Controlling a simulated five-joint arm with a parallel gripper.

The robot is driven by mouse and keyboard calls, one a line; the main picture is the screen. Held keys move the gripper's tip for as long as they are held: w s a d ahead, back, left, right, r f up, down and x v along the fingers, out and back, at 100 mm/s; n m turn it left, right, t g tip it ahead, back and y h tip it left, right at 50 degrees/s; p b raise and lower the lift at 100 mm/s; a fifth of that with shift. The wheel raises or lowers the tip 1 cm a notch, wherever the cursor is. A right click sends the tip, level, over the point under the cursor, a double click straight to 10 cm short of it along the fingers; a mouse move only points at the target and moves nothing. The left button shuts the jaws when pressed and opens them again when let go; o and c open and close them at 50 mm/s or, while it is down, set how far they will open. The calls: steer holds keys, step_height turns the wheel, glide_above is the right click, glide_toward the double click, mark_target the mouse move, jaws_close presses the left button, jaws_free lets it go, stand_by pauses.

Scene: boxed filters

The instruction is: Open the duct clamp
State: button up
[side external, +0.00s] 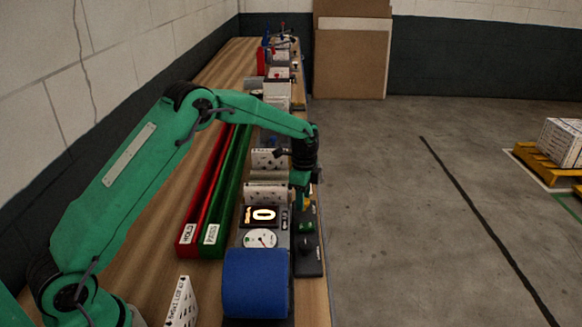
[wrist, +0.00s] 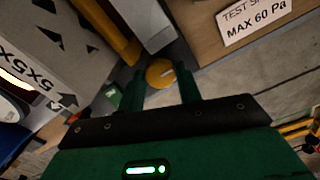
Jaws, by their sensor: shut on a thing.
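My gripper (side external: 301,182) points down over the bench's right edge in the side external view. In the wrist view its two green fingers (wrist: 161,76) stand on either side of a round yellow knob (wrist: 160,73) and are shut on it. The knob looks like the handle end of the duct clamp. A yellow bar (wrist: 106,31) lies beyond it, up and left; whether the two join is hard to tell. In the side external view my gripper mostly hides the clamp, and only a small patch of yellow shows beneath.
A dark panel with green knobs (side external: 306,228), a lit display (side external: 262,215), a dial (side external: 260,238) and a blue cylinder (side external: 256,283) are nearby. Red HOLD (side external: 190,238) and green PASS (side external: 214,233) channels run left of them. A "MAX 60 Pa" label (wrist: 255,22) is at upper right.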

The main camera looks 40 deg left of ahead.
steer(key=shift+n, duration=0.4)
steer(key=n, duration=1)
steer(key=shift+n, duration=0.3)
steer(key=o, duration=1)
steer(key=shift+a, duration=0.1)
steer(key=shift+s, duration=0.1)
